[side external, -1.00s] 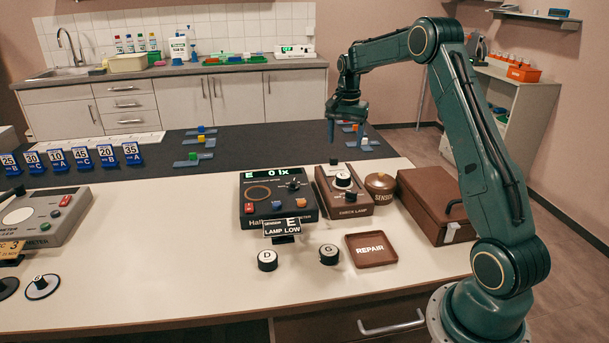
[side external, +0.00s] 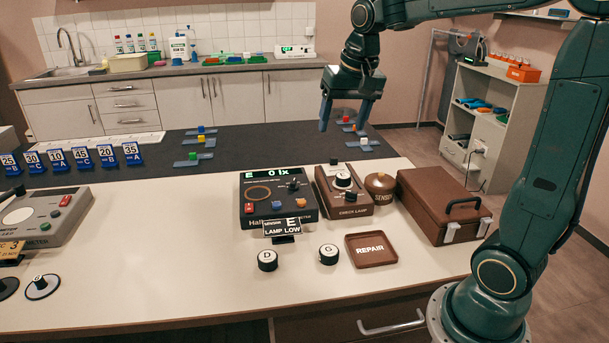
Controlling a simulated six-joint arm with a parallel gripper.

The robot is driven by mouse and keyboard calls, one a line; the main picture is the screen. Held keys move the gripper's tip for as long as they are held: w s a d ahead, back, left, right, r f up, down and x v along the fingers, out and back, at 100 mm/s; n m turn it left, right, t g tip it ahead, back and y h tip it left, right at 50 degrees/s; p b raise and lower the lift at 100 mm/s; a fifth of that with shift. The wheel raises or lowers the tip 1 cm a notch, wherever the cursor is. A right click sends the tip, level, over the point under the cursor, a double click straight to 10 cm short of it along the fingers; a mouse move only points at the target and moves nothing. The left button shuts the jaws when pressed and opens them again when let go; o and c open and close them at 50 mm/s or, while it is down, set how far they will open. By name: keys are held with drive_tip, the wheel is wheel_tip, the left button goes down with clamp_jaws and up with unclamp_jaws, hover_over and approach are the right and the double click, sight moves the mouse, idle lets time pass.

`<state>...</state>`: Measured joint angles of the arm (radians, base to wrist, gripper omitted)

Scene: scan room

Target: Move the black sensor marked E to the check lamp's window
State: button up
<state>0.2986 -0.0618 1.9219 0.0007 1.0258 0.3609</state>
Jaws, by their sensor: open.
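The check lamp (side external: 354,211) is a brown box right of the dark meter (side external: 278,212), whose display reads "E 0 lx". A black sensor with a pale top (side external: 343,182) sits on the check lamp; its mark is too small to read, and I cannot tell whether it covers the window. Two more black sensors, marked D (side external: 267,260) and G (side external: 328,254), stand on the pale table in front. My gripper (side external: 343,126) is open and empty, raised above and behind the check lamp, fingers pointing down.
A brown round pot (side external: 380,185) and a brown case (side external: 445,210) with a handle stand right of the lamp. A brown REPAIR tray (side external: 371,237) lies in front. Blue number stands (side external: 82,156) line up at left. The table's front left middle is clear.

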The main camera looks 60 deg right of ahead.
drive_tip(key=s+a+f+n+t, duration=0.1)
drive_tip(key=s+a+n, duration=0.2)
drive_tip(key=s+a, duration=0.2)
drive_tip(key=s+a+f+n+t, duration=0.1)
drive_tip(key=s+a+n, duration=0.3)
drive_tip(key=s, duration=0.8)
drive_tip(key=shift+a+f+n+t+y, duration=0.3)
drive_tip(key=shift+a+f+t+y, duration=0.1)
drive_tip(key=shift+a, duration=0.5)
